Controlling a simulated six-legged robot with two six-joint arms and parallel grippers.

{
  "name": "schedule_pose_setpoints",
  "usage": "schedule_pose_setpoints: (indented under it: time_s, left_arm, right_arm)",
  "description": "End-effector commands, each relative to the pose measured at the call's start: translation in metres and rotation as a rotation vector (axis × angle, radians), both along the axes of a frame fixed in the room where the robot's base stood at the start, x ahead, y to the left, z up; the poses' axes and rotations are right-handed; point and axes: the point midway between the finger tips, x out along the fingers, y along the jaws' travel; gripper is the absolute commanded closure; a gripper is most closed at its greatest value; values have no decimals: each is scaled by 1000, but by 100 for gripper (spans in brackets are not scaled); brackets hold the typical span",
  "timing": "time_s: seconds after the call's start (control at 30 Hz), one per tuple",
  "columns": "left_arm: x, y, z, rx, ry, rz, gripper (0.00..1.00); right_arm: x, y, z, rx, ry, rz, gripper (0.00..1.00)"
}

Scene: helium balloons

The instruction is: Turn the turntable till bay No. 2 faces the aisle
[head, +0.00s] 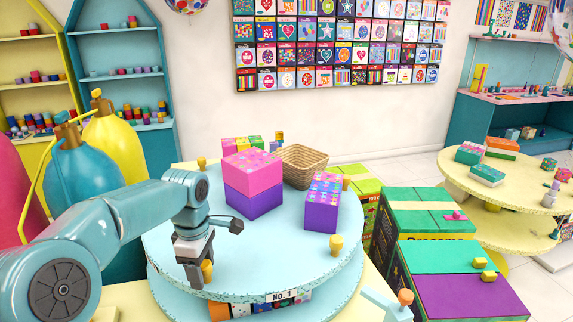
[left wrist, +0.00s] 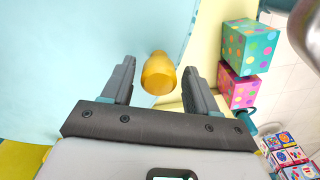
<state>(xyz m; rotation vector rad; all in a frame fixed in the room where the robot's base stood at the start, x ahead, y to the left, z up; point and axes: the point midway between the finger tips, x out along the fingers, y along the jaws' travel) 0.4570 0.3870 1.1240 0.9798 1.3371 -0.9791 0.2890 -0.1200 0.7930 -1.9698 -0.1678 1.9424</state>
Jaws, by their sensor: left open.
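The turntable (head: 290,262) is a round pale-blue table with a lower tier. A sign reading No. 1 (head: 281,296) is on its front edge, above a bay with colourful items. No sign reading No. 2 shows. Yellow pegs stand around the rim, one at front right (head: 336,246) and one at the back (head: 202,162). My left gripper (head: 198,272) is open and points down at the front-left peg (head: 207,270). In the left wrist view this peg (left wrist: 158,74) appears between the open fingertips (left wrist: 161,66), with gaps on both sides.
On the turntable are a pink-and-purple box stack (head: 253,188), a purple box stack (head: 322,208) and a wicker basket (head: 304,165). Large boxes (head: 470,296) stand close at right. Gas cylinders (head: 88,170) stand at left.

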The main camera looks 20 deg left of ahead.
Motion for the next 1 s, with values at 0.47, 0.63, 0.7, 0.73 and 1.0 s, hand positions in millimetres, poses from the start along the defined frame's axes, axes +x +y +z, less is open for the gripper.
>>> schedule_pose_setpoints:
  time_s: [0.47,0.63,0.7,0.73,1.0]
  left_arm:
    - [0,-1,1,0,0,2,99]
    - [5,-16,1,0,-2,43,100]
    - [7,-24,1,0,-2,70,100]
    - [8,-27,1,0,-2,82,100]
    - [17,-57,2,0,-5,186,100]
  right_arm:
    - [0,0,1,0,0,0,57]
    - [0,0,-1,0,0,0,57]
    - [0,0,-2,0,0,0,57]
    - [0,0,-2,0,0,0,57]
    - [0,0,-3,0,0,0,57]
